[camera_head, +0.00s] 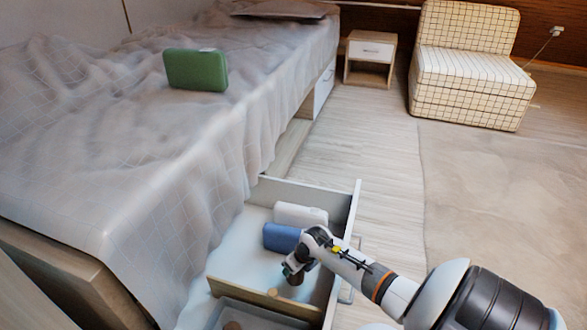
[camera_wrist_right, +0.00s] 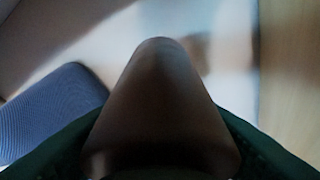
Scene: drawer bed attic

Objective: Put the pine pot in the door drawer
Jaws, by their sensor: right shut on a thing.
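The pine pot shows as a brown tapered thing (camera_wrist_right: 160,110) filling the middle of the right wrist view, with dark green at both lower sides. In the head view a small brown part of it (camera_head: 296,279) shows at my right gripper (camera_head: 290,268). My right gripper is shut on the pot, low inside the open drawer (camera_head: 357,205), in the far compartment beyond the wooden divider (camera_head: 262,298). I cannot tell whether the pot touches the drawer floor. My left gripper is not in view.
A blue item (camera_head: 282,237) and a white item (camera_head: 300,214) lie at the far end of the compartment. The bed (camera_head: 150,150) with a green case (camera_head: 196,70) borders the drawer.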

